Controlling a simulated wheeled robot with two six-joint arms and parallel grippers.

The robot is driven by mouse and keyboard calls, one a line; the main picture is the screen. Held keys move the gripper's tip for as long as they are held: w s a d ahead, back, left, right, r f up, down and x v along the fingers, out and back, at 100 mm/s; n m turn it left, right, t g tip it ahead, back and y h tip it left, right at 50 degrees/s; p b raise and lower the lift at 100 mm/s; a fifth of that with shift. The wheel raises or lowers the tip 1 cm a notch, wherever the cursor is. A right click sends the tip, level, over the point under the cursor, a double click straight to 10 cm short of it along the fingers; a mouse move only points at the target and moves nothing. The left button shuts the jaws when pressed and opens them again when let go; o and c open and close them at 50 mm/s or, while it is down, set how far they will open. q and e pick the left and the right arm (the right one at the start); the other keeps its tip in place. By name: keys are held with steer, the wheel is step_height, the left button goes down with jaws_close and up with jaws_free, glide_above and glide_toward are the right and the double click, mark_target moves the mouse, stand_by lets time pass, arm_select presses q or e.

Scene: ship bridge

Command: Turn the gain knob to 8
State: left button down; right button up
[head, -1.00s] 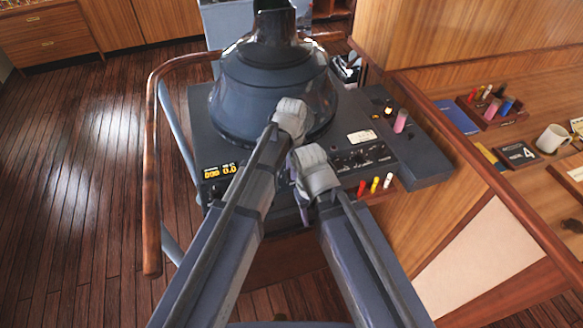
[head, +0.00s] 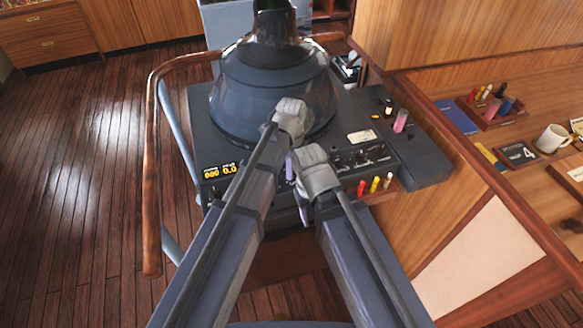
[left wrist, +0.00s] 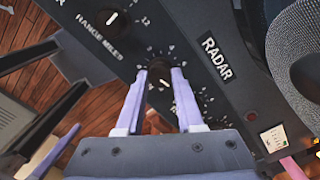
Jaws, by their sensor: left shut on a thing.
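A small dark round knob (left wrist: 159,71) with a white pointer and a numbered ring sits on the dark radar panel (left wrist: 215,95) in the left wrist view. My left gripper (left wrist: 158,76) has its two lilac fingers on either side of it and is shut on it. The word by this knob is hidden, and its exact setting is too small to read. In the head view my arms cover this part of the console (head: 395,155).
A range miles knob (left wrist: 113,19) is close to the gripped knob. An amber display (head: 221,171) is on the console's left. Red, yellow and white pegs (head: 375,185) stand at its front right. A wooden rail (head: 151,190) curves along the left.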

stand_by(0.5)
arm_select(q)
steer(key=c, duration=0.5)
jaws_free()
steer(key=shift+c, duration=0.2)
steer(key=shift+r, duration=0.15)
step_height(320, 180, up, 8)
steer(key=p, duration=0.8)
steer(key=shift+f, duration=0.25)
